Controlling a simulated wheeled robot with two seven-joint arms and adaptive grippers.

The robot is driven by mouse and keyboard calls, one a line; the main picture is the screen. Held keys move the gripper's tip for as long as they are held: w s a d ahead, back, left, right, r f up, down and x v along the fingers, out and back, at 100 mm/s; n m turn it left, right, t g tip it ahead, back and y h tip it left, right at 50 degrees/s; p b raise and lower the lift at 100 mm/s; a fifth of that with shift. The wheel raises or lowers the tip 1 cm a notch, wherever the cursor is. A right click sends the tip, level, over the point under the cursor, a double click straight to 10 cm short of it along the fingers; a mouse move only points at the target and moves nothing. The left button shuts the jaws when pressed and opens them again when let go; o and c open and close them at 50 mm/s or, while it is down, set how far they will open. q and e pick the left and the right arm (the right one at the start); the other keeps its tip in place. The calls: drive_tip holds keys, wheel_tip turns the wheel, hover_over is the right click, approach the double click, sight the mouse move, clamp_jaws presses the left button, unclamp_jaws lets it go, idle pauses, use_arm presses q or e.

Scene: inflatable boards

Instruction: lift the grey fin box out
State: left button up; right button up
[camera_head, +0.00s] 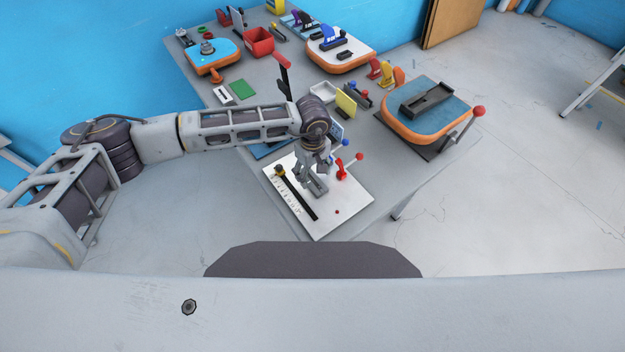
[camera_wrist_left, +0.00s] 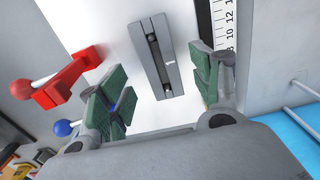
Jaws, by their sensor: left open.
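The grey fin box (camera_head: 318,187), a long narrow block with a slot, lies on a white board (camera_head: 340,205) near the front of the table. In the left wrist view the fin box (camera_wrist_left: 162,55) shows its slot from above, with small dark round spots inside it. My left gripper (camera_head: 312,175) is over the box, pointing down. In the left wrist view its green-padded fingers (camera_wrist_left: 160,90) are spread apart, with the box between and beyond them. I cannot tell whether they touch it. My right gripper is not in view.
A black bar (camera_head: 297,195) and a ruler scale lie left of the box. A red toggle clamp (camera_head: 342,168) stands close on its right, with a blue-knobbed lever nearby. A blue-orange board (camera_head: 425,125) holding a dark slotted block is farther right.

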sight(312, 180)
use_arm(q)
drive_tip(key=shift+f, duration=1.55)
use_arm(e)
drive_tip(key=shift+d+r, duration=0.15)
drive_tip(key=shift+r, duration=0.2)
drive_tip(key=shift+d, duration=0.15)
use_arm(q)
drive_tip(key=shift+c, duration=0.3)
drive_tip(key=c, duration=1.1)
drive_tip(key=shift+o, duration=0.2)
